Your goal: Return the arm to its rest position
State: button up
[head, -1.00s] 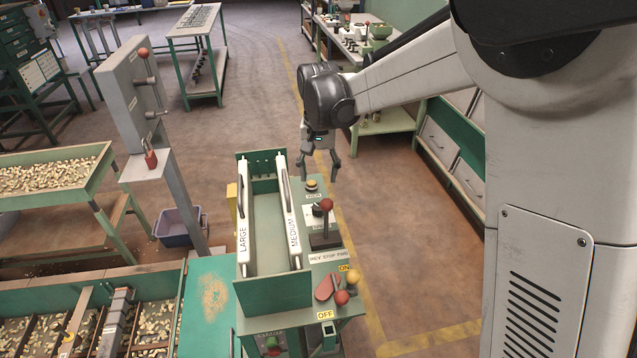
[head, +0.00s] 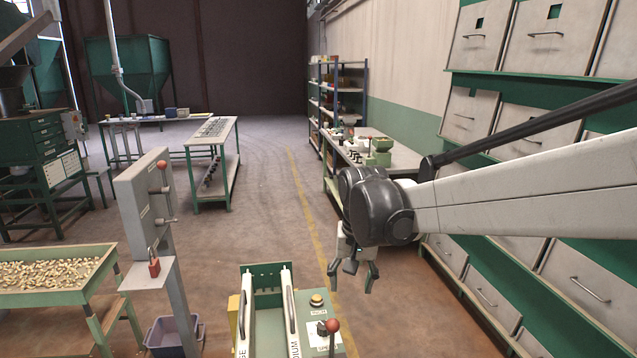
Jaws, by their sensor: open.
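My gripper (head: 352,274) hangs at the end of my arm, right of the middle of the head view. Its fingers point down, are spread apart and hold nothing. It is in front of the floor, above and to the right of the green control stand (head: 262,274) in the picture. My arm reaches in from the right edge. The stand carries a yellow button (head: 317,299) and a red-knobbed lever (head: 332,328). Its lower part is cut off by the frame.
A grey post with a red-knobbed lever (head: 145,200) and a nut tray (head: 50,272) stand at left. A purple bin (head: 172,337) is on the floor. Hopper drawers (head: 545,210) line the right wall beside my arm. A workbench (head: 395,160) stands behind my gripper. The middle floor is clear.

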jog(key=s+d+t, duration=0.1)
jog(key=s+d, duration=0.3)
jog(key=s, duration=0.3)
jog(key=s+d+r+t, duration=0.1)
jog(key=s+d, duration=0.3)
jog(key=s, duration=0.4)
jog(key=s+d+r+t, duration=0.1)
jog(key=s+d+t, duration=0.2)
jog(key=s, duration=0.4)
jog(key=shift+s+d+n, duration=0.4)
jog(key=shift+d, duration=0.5)
jog(key=shift+r, duration=0.1)
